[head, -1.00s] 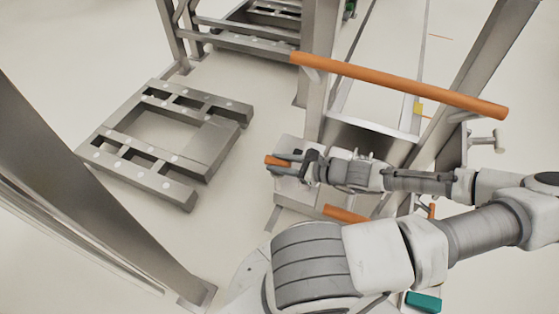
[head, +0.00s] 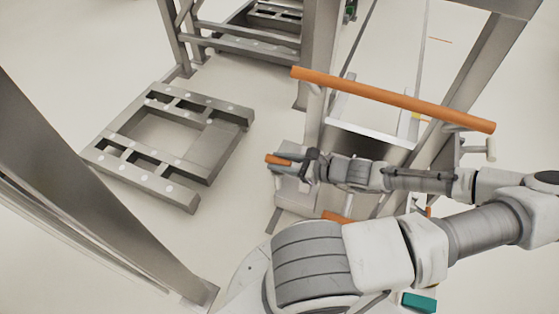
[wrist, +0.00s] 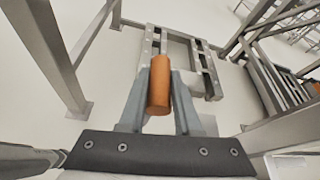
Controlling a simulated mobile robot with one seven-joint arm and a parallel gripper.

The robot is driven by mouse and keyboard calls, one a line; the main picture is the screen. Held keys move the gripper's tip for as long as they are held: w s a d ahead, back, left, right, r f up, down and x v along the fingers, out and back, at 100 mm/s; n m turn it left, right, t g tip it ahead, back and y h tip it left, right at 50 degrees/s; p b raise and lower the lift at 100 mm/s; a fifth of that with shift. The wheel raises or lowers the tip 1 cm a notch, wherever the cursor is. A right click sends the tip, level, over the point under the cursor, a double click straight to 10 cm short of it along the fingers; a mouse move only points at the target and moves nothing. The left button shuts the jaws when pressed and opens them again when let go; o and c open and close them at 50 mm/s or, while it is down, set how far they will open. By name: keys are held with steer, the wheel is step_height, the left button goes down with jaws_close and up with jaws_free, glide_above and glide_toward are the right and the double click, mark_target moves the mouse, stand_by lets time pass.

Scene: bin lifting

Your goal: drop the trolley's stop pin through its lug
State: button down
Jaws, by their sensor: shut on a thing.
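My gripper (head: 288,161) is shut on an orange cylinder (head: 274,159), whose end sticks out past the fingertips. In the wrist view the cylinder (wrist: 159,88) lies lengthwise between the two fingers. It looks like the stop pin or its grip; its far end and underside are hidden. The trolley is a grey metal frame with a long orange push bar (head: 400,100) above and behind my gripper. I cannot make out the lug; my arm covers part of the trolley.
A low grey slotted frame (head: 205,150) lies on the floor to the left. Grey posts stand at the far left (head: 70,180) and at the back (head: 316,60). A pale T-shaped fitting (head: 489,149) sits near the bar's right end. Floor between the slotted frame and my gripper is clear.

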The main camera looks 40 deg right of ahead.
steer(key=shift+r+p, duration=3.45)
steer(key=shift+r, duration=0.2)
